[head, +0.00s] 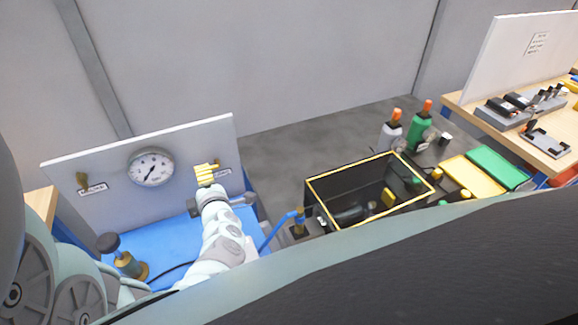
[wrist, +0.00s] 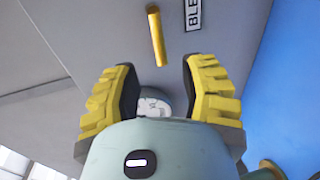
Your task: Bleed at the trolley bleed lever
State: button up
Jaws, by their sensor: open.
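The bleed lever is a slim brass bar (wrist: 157,38) on the grey panel, beside a label (wrist: 193,14) whose visible letters read "BLE". In the wrist view it lies just beyond my gripper (wrist: 160,70), roughly in line with the gap between its yellow fingers. The fingers are apart and nothing is held. I cannot tell how far the lever is from the fingertips in depth.
A blue trolley top (head: 180,238) lies below. A yellow-rimmed black crate (head: 335,176), bottles (head: 415,127) and trays (head: 472,175) stand to the right.

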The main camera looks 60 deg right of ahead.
jog(key=shift+b+x, duration=0.3)
jog(key=shift+x, duration=2.05)
jog(key=shift+d, duration=0.15)
jog(key=shift+s, duration=0.1)
grip_shut()
jog(key=shift+f, duration=0.1)
